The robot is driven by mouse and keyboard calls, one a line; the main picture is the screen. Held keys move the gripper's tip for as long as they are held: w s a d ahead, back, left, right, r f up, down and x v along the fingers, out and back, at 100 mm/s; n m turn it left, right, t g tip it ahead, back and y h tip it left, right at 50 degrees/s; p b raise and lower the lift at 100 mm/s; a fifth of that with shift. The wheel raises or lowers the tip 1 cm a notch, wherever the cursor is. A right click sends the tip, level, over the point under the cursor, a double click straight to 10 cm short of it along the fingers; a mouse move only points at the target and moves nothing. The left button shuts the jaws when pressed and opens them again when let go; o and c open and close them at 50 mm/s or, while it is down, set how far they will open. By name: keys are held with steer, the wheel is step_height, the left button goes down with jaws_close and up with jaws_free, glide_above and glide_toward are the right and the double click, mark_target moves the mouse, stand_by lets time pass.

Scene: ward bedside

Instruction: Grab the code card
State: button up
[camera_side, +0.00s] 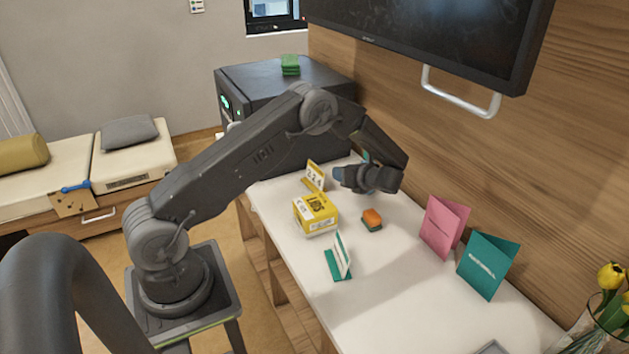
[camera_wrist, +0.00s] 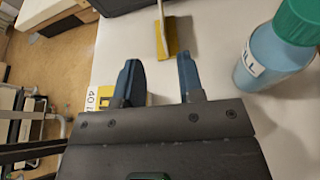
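A small card with digits on a yellow stand (camera_side: 315,177) stands upright on the white counter (camera_side: 400,290). In the wrist view its yellow base (camera_wrist: 177,38) lies just beyond my fingertips, with the white card (camera_wrist: 162,22) seen nearly edge-on. My gripper (camera_side: 340,174) is just right of it in the side view; in the wrist view its two fingers (camera_wrist: 158,68) are apart with nothing between them. A second card on a green stand (camera_side: 341,257) stands nearer the front. Its writing is too small to read, so I cannot tell for certain which is the code card.
A yellow box (camera_side: 316,214) and an orange-and-green block (camera_side: 372,219) sit on the counter. A blue bottle with a green cap (camera_wrist: 268,60) stands close to my right finger. Pink (camera_side: 443,226) and teal (camera_side: 487,264) folded cards stand at the wall.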

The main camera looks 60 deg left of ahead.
mark_target(319, 168)
steer(key=x, duration=0.7)
steer(key=shift+s+a+f, duration=0.1)
steer(key=shift+a+f, duration=0.05)
steer(key=shift+a, duration=0.15)
steer(key=shift+f+x, duration=0.15)
steer(key=shift+x, duration=1.2)
steer(key=shift+f+x, duration=0.15)
steer(key=shift+x, duration=1.2)
steer(key=shift+d, duration=0.2)
steer(key=shift+c, duration=0.2)
jaws_close()
